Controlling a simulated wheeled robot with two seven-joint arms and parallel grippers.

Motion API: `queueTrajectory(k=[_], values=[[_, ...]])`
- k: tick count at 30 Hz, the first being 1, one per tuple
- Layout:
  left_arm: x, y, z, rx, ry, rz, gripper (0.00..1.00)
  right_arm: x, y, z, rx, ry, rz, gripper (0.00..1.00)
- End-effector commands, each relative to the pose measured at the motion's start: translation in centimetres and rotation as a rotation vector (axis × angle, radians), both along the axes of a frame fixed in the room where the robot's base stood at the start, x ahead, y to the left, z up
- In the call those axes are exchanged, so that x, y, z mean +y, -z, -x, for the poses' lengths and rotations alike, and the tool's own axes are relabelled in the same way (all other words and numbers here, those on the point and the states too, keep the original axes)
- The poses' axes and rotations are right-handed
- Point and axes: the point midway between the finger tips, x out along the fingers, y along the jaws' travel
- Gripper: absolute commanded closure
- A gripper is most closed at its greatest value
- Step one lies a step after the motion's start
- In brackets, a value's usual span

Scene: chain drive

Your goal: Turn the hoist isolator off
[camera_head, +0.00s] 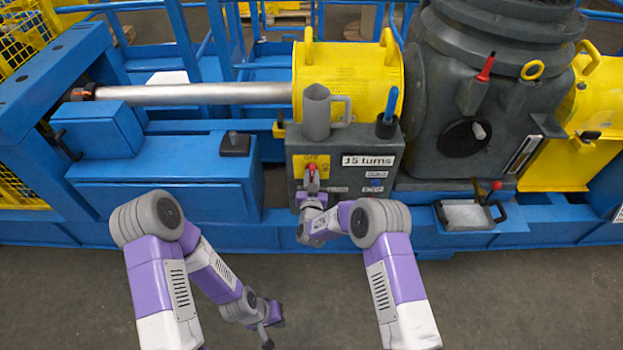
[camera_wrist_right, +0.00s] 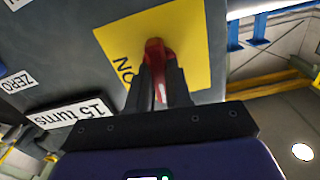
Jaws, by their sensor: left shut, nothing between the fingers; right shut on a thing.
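The hoist isolator is a red handle (camera_head: 311,169) on a yellow plate (camera_head: 327,181), on the front of a grey control box (camera_head: 365,143). In the right wrist view the red handle (camera_wrist_right: 155,52) lies between the fingers of my right gripper (camera_wrist_right: 162,80), which is shut on it. The word ON shows on the yellow plate (camera_wrist_right: 200,38) there, left of the handle. The fingers partly hide the handle, and I cannot tell its exact angle. In the head view my right gripper (camera_head: 312,184) is at the plate. My left gripper (camera_head: 268,338) is shut and empty, low over the floor.
A grey jug (camera_head: 317,112) and a blue-handled tool (camera_head: 386,121) are on top of the control box. A "15 turns" label (camera_head: 368,160) is right of the plate. A grey tray (camera_head: 466,215) is at the right. The floor (camera_head: 520,300) in front is clear.

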Motion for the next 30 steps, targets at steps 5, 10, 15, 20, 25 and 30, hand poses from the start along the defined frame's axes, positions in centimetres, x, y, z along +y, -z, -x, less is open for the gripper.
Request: queueTrajectory(k=[5,10,15,20,25,30], values=[[0.00,0.23,0.00,0.000,0.000,0.000,1.00,-0.05,-0.41,-0.20,-0.010,0.002,0.072,1.00],[0.00,0.31,-0.01,0.000,0.000,0.000,1.00,-0.05,-0.45,-0.21,-0.010,0.002,0.110,1.00],[0.00,0.32,0.00,0.000,0.000,0.000,1.00,-0.06,-0.47,-0.22,-0.011,0.002,0.123,1.00],[0.00,0.32,0.00,0.000,0.000,0.000,1.00,-0.07,-0.47,-0.22,-0.011,0.003,0.124,1.00],[0.00,0.32,-0.01,0.000,0.000,0.000,1.00,-0.08,-0.48,-0.23,-0.011,0.003,0.125,0.79],[0.00,0.32,-0.01,0.000,0.000,0.000,1.00,-0.07,-0.35,-0.16,-0.008,0.002,0.124,0.55]])
